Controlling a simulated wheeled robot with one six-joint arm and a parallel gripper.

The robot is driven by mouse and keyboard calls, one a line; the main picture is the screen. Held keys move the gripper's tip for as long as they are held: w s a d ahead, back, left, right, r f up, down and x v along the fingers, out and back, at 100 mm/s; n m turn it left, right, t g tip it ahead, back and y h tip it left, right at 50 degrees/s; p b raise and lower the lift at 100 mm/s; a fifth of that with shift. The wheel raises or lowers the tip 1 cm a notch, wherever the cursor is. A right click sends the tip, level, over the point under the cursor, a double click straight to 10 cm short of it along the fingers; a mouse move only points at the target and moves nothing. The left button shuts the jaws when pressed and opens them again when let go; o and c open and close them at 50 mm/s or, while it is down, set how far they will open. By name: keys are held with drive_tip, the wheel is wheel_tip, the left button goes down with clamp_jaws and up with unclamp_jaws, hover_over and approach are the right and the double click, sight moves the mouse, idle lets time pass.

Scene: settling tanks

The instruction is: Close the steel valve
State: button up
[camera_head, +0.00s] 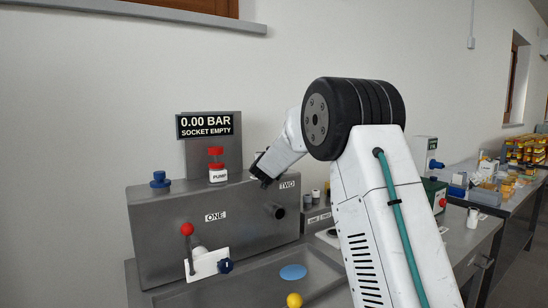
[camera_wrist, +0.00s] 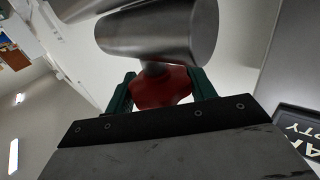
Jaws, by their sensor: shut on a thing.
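My gripper (camera_head: 262,178) is at the top right edge of the grey steel box (camera_head: 165,235), by the label TWO (camera_head: 287,184). In the wrist view its green fingers (camera_wrist: 162,90) are shut on a red part (camera_wrist: 160,92). A bare steel cylinder (camera_wrist: 165,35) sits against this red part. It looks like the steel valve, but the head view hides it behind my gripper, and I cannot tell its turn position. The display (camera_head: 205,126) reads 0.00 BAR, SOCKET EMPTY.
A blue knob (camera_head: 160,179) and a red PUMP button (camera_head: 216,165) are on the box top. A red-knobbed lever (camera_head: 187,230) is at the front. A yellow ball (camera_head: 294,300) and a blue disc (camera_head: 293,272) lie in the tray. Cluttered benches stand at right.

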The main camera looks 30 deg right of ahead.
drive_tip(key=shift+r, duration=0.25)
drive_tip(key=o, duration=1)
drive_tip(key=shift+f, duration=0.1)
drive_tip(key=v, duration=0.7)
drive_tip(key=shift+s+a, duration=0.25)
